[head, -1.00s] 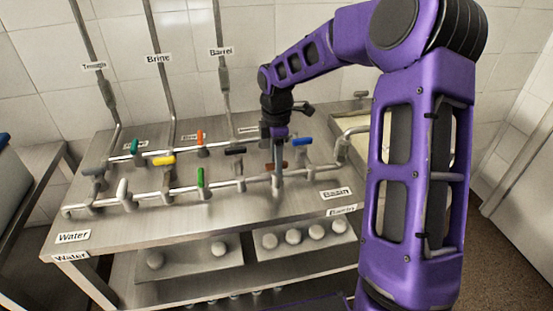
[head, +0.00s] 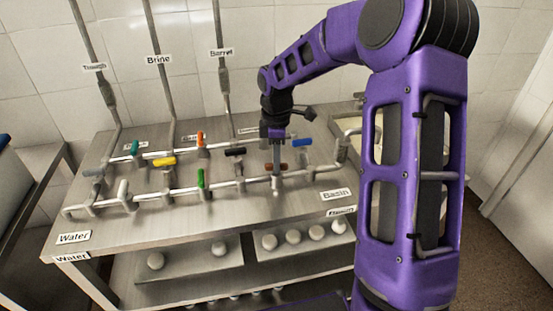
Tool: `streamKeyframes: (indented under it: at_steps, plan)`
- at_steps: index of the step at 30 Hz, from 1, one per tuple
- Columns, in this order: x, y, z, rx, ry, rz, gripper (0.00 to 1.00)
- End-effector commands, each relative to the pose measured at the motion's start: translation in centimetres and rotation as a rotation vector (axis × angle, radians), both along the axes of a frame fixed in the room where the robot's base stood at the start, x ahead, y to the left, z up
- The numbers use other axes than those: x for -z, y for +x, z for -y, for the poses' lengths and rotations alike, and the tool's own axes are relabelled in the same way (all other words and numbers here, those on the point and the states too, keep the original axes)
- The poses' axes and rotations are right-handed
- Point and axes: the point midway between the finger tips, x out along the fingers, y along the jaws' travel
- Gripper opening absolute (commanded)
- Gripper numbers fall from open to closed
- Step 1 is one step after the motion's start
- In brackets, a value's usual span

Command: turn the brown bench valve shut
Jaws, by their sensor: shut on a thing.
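The brown bench valve (head: 283,167) is on the front pipe at the right of the steel bench. Its brown handle shows on both sides of my gripper (head: 276,163), which points down onto it from above. My gripper is shut on the handle. The fingers cover the middle of the handle. The handle appears to lie roughly left to right in the picture. The valve body stands on the pipe just below, near the Basin label (head: 336,195).
Close by are a black handle (head: 235,152) to the left and a blue handle (head: 302,142) behind right. Green (head: 201,179), yellow (head: 163,161), orange (head: 201,139) and white (head: 122,189) handles stand further left. A basin (head: 352,140) is at right. The front bench top is clear.

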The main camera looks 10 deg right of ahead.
Motion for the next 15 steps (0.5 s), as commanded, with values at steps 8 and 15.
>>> streamKeyframes:
  at_steps: [8, 15]
  plan:
    - [-0.09, 0.04, -0.09, 0.255, -0.001, 0.002, 0.0]
    - [-0.07, 0.04, -0.13, 0.484, 0.0, 0.002, 0.0]
